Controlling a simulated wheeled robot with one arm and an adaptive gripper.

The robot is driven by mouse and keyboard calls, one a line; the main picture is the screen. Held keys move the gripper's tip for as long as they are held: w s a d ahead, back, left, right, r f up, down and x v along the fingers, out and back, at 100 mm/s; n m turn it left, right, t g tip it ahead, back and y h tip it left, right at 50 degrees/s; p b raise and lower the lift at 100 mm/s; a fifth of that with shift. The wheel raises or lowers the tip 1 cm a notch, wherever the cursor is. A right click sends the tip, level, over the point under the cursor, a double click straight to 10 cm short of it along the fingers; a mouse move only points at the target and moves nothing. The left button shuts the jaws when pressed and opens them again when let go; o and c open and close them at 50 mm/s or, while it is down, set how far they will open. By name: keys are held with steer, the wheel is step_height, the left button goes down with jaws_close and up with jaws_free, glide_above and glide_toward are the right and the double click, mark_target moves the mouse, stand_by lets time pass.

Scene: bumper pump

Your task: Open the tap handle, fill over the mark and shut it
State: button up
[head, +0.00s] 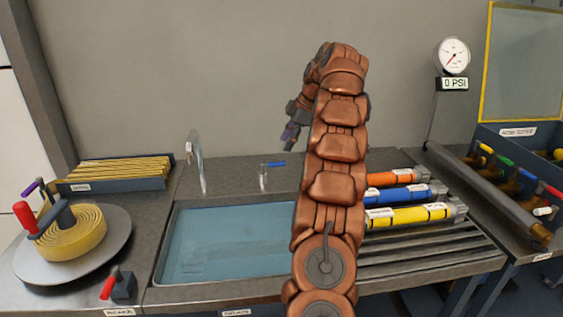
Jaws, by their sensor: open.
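The tap handle (276,164) is a short blue lever on a small metal post (263,180) at the back edge of the sink. It points to the right, roughly level. A curved metal spout (199,165) stands to its left. The sink (165,250) shows a flat blue, water-like surface (235,235); I cannot make out a fill mark. My gripper (290,138) is open, small in view and pointing down, above the blue handle in the picture and apart from it. My copper arm hides the sink's right part.
Orange (390,178), blue (400,194) and yellow (410,215) cylinders lie on a slatted drainer at right. A gauge (453,55) reads 0 PSI. A coiled yellow hose (72,232) sits on a turntable at left, near a red-handled lever (115,285).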

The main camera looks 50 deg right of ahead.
mark_target(281, 162)
steer(key=shift+d+x, duration=0.2)
steer(key=shift+x, duration=1.1)
steer(key=shift+d+x, duration=0.2)
steer(key=shift+x, duration=1.05)
steer(key=shift+d+x, duration=0.15)
steer(key=shift+x, duration=1.15)
steer(key=shift+s+f, duration=0.15)
steer(key=shift+f, duration=0.05)
jaws_close()
